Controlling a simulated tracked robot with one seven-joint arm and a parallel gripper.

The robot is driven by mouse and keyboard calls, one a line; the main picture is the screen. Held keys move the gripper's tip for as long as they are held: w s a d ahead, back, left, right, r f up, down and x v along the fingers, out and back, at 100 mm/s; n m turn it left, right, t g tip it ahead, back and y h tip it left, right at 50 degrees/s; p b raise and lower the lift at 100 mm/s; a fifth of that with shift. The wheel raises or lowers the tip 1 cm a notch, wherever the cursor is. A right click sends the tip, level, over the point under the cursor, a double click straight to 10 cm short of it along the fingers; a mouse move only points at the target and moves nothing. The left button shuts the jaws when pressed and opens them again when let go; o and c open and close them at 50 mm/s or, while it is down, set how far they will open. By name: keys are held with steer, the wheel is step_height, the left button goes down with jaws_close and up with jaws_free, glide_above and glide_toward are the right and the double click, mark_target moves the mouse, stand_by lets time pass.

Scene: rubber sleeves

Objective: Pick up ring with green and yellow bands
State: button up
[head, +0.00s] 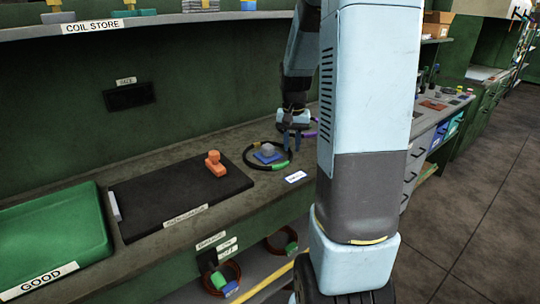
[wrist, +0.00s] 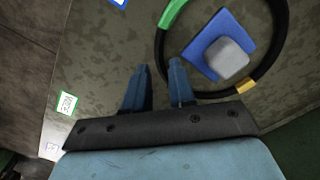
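The black ring with green and yellow bands (head: 246,160) lies on the grey bench around a blue square base with a grey knob (head: 267,153). In the wrist view the ring (wrist: 284,30) shows its green band at top left and its yellow band at lower right. My gripper (wrist: 159,66) is open and empty, its two fingers apart. In that view the ring's left arc passes beside and between the fingertips, partly hidden behind the right finger. In the head view my gripper (head: 292,143) hangs over the ring's far right side. Its height above the ring is unclear.
A purple-banded ring (head: 313,130) lies behind my gripper, partly hidden. A dark mat (head: 150,195) with an orange block (head: 215,164) lies to the left, then a green tray marked GOOD (head: 50,238). A white label (head: 295,177) is at the bench's front edge. A shelf overhangs the back.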

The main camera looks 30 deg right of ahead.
steer(key=shift+f, duration=1.35)
jaws_close()
